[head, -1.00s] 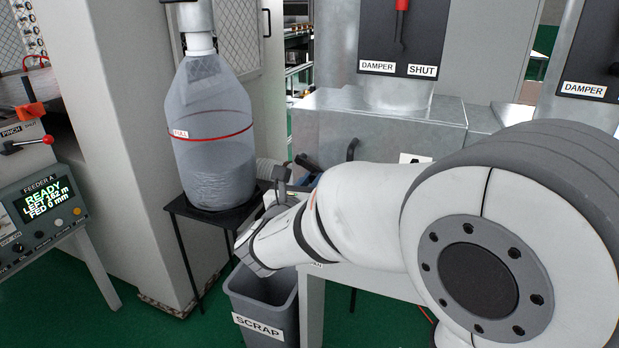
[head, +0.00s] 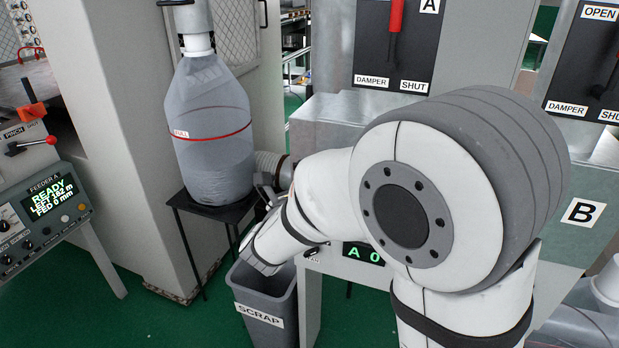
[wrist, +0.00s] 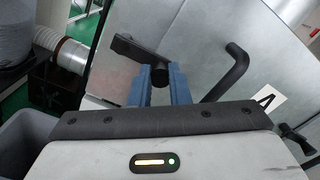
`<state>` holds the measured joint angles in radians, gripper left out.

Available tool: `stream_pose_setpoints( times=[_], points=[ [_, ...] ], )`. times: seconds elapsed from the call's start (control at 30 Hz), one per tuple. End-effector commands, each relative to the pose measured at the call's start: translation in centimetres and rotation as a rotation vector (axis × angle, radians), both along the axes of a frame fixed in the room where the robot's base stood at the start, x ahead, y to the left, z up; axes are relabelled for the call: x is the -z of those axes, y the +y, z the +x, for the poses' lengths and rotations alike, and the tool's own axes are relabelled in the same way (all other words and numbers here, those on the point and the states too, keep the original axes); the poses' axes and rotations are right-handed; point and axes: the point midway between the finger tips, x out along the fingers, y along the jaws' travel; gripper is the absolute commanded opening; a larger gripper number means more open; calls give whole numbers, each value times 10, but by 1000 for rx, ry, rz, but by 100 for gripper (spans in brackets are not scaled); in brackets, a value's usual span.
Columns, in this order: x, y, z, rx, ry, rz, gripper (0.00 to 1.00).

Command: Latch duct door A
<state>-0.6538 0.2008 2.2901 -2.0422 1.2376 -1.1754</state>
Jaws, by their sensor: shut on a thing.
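Duct door A is the grey metal panel (wrist: 205,50) with an "A" label (wrist: 265,103) in the wrist view. A black latch handle (wrist: 128,46) sits near its upper left part, and its rounded end lies between my fingers. My gripper (wrist: 159,75) has blue fingers and is shut on this handle. A bent black bar handle (wrist: 232,68) stands on the door to the right, apart from my fingers. In the head view my arm hides door A's front and most of my gripper. Whether the latch is fully engaged cannot be told.
A clear dust bag (head: 208,130) hangs over a black stand (head: 215,212) at left. A grey scrap bin (head: 262,290) stands below my wrist. A flexible hose (head: 270,165) is behind. A damper panel (head: 385,60) with a red lever is above, and door B (head: 560,215) is at right.

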Motion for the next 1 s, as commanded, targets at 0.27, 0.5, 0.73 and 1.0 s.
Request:
stream_pose_setpoints(
  times=[0.27,0.5,0.73,1.0],
  points=[
    [-1,1,0,-2,-3,1,0],
    [-1,0,0,0,-3,1,34],
    [0,0,0,1,-1,1,38],
    [0,10,-23,-4,-1,2,38]
  ],
)
